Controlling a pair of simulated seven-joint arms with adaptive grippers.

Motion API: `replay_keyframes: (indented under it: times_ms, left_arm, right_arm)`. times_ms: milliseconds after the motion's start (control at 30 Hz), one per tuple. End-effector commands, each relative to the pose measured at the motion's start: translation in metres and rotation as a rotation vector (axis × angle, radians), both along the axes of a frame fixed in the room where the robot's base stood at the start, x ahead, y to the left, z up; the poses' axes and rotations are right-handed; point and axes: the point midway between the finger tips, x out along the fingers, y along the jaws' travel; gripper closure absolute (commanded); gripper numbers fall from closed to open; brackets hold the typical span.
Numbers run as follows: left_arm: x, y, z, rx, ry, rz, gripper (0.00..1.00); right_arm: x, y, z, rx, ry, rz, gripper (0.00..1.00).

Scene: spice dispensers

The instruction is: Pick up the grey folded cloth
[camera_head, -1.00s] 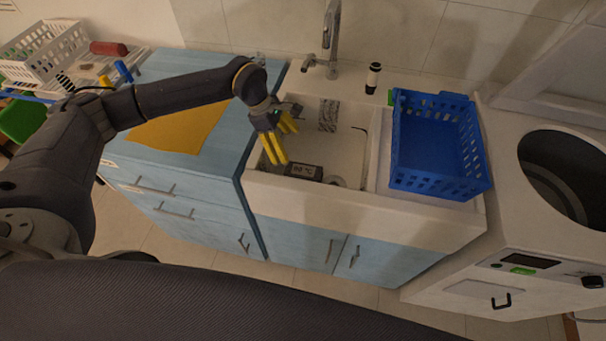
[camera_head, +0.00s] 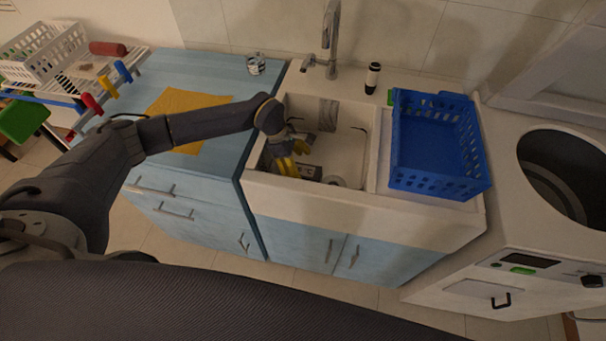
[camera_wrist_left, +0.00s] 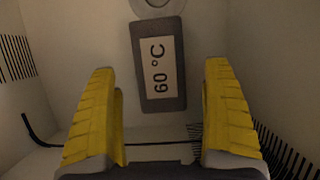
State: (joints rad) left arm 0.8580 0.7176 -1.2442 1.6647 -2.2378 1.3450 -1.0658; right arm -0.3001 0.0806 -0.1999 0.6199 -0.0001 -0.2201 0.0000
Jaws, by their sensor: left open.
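My left gripper (camera_head: 293,163) reaches down into the white sink basin (camera_head: 350,147) at its left side. Its yellow fingers are spread with nothing between them; the wrist view shows the open gap (camera_wrist_left: 160,70). A grey patch (camera_head: 328,112) shows at the back of the basin; I cannot tell for certain whether it is the folded cloth. A grey-framed 60 °C display (camera_wrist_left: 159,64) lies beyond the fingers in the wrist view. In the head view the gripper partly covers the display (camera_head: 312,172). My right gripper is not in view.
A blue basket (camera_head: 440,150) stands right of the basin. The tap (camera_head: 331,35) and a black-and-white cylinder (camera_head: 373,78) stand behind it. A yellow cloth (camera_head: 190,104) and a small can (camera_head: 256,65) are on the blue counter at left.

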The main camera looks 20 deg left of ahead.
Motion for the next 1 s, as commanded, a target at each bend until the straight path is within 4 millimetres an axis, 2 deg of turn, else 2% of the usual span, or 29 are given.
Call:
replay_keyframes:
  times_ms: [267,533,1000]
  left_arm:
    - [0.0,-0.013,-0.032,-0.001,0.001,0.001,0.17]
    - [0.001,-0.013,-0.035,0.0,0.0,0.001,0.17]
    - [0.001,-0.013,-0.035,0.0,0.0,0.001,0.7]
  right_arm:
    - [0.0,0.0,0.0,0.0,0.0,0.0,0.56]
    - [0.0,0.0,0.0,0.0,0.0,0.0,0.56]
    - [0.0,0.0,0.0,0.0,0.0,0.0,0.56]
